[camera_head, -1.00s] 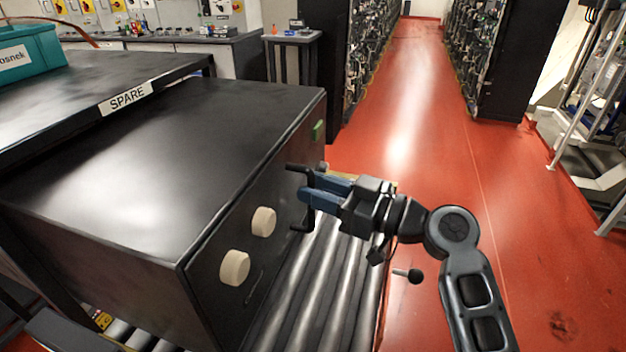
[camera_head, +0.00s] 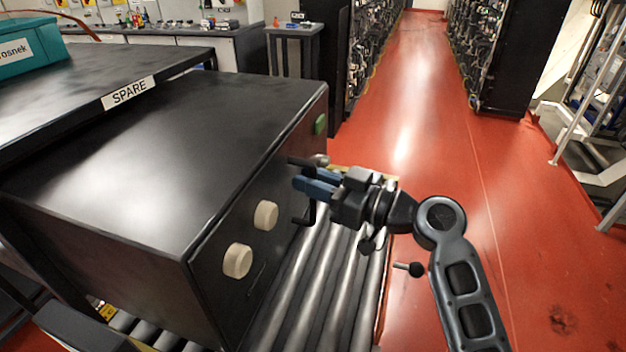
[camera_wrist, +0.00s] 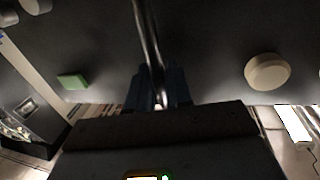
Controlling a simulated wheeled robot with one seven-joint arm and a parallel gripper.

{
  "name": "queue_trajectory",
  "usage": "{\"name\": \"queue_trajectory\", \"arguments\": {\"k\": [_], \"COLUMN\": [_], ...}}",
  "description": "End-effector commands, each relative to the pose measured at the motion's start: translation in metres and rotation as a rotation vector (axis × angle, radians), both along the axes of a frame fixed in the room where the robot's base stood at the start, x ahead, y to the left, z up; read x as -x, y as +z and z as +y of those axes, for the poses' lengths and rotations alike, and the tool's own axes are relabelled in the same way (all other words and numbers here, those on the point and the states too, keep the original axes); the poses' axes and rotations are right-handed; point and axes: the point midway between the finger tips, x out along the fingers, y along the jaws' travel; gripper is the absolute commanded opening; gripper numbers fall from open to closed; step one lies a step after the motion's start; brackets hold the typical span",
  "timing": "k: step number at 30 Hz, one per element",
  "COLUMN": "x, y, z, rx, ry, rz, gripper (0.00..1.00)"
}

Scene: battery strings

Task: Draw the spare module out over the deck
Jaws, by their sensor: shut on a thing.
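The spare module (camera_head: 150,150) is a large black box under the black shelf with the SPARE label (camera_head: 128,93). Its front part sticks out over the roller deck (camera_head: 322,285). Its front face has two cream knobs, a green patch (camera_head: 320,125) and a dark bar handle (camera_head: 308,210). My gripper (camera_head: 313,188), with blue fingers, is shut on the handle. In the wrist view the handle (camera_wrist: 148,40) runs up from between my fingers (camera_wrist: 158,88), in front of the dark face. The module's rear is hidden under the shelf.
A black-knobbed lever (camera_head: 410,268) stands out at the deck's right side. A teal case (camera_head: 30,50) sits on the shelf. Open red floor (camera_head: 430,160) lies to the right and runs back between equipment racks.

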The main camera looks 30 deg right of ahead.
Motion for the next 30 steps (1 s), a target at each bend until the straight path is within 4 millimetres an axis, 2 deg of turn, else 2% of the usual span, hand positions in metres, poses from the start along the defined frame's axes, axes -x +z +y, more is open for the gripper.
{"name": "queue_trajectory", "arguments": {"k": [11,15,30], "x": [0.005,0.023,0.074], "y": [-0.002,-0.007,-0.002], "z": [-0.005,-0.025,-0.079], "rx": [0.0,0.0,0.0], "ry": [-0.001,-0.007,-0.014], "rz": [-0.001,-0.002,-0.001], "gripper": [0.0,0.0,0.0]}}
